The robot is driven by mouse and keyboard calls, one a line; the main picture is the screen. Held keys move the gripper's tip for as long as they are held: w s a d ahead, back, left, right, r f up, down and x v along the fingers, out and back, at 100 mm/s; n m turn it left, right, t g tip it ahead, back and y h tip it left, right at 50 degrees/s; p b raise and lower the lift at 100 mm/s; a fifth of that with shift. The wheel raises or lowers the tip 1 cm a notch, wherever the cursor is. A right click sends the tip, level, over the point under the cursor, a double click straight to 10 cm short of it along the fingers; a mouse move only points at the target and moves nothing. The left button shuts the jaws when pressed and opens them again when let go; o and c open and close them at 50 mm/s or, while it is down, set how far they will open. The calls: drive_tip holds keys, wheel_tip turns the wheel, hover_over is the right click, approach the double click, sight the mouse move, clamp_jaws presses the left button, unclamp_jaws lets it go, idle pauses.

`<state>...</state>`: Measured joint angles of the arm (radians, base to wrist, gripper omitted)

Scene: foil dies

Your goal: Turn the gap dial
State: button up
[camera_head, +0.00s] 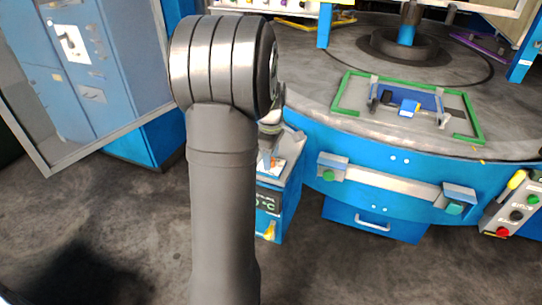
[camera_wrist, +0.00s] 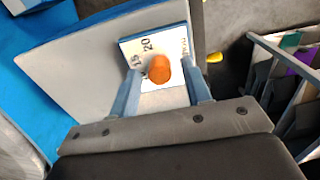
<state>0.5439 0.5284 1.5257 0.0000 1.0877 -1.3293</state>
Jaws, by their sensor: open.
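In the wrist view an orange dial knob (camera_wrist: 159,69) stands on a small white scale plate (camera_wrist: 150,47) with numbers such as 15 and 20. The plate sits on a grey panel top (camera_wrist: 75,60). My gripper (camera_wrist: 164,78) is open, with one blue-grey finger on each side of the knob. The right finger looks close to the knob; whether either touches it I cannot tell. In the head view my arm hides most of the gripper and the knob. The blue cabinet (camera_head: 287,205) with a green display (camera_head: 267,200) shows behind the arm.
A round table (camera_head: 310,75) with a green-framed fixture (camera_head: 408,104) stands at the right. A button box (camera_head: 516,209) is at the far right. A rack with coloured pieces (camera_wrist: 290,75) lies right of my gripper in the wrist view. A blue cabinet (camera_head: 85,60) stands left.

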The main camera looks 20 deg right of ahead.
clamp_jaws()
